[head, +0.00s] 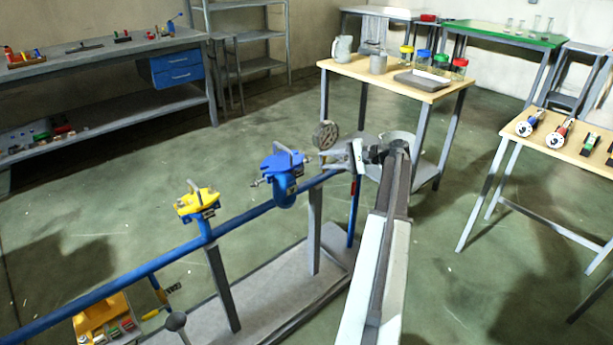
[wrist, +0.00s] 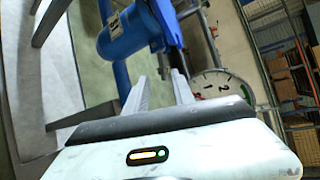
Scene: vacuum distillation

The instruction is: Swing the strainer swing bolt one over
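The blue strainer (head: 284,178) sits on the blue pipe in the middle of the head view, with a grey bar across its blue top. A small grey bolt-like part (head: 258,183) sticks out at its left side; I cannot tell for sure which part is the swing bolt. My gripper (head: 345,156) is just right of the strainer, at about the height of its top. In the wrist view the two pale fingers (wrist: 160,88) stand apart with nothing held between them. The blue strainer body (wrist: 127,32) shows beyond and above them, partly cut off.
A yellow-topped fitting (head: 197,203) stands on the blue pipe (head: 150,273) to the left. A wooden table (head: 340,67) with jars stands behind.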

